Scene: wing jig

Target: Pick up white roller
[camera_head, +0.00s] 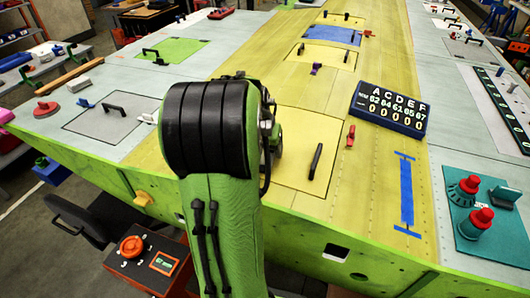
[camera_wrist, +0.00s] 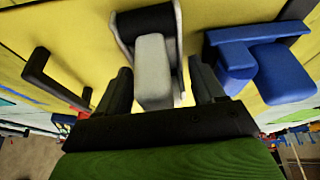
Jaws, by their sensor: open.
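A white-grey roller (camera_wrist: 154,72) is in the wrist view, with a pale grey handle, a U-shaped frame and a dark cylinder at its far end. It lies on the yellow panel. My gripper (camera_wrist: 163,88) is open, with one dark finger on each side of the handle. I see a gap at both fingers, and cannot tell how deep the handle sits between them. In the head view my green and black arm hides the gripper and the roller.
A blue tool (camera_wrist: 250,65) lies close right of the roller, and a black handle (camera_wrist: 50,82) stands to the left. In the head view a black counter board (camera_head: 390,108), a red clip (camera_head: 350,136) and a teal tray (camera_head: 510,236) are to the right.

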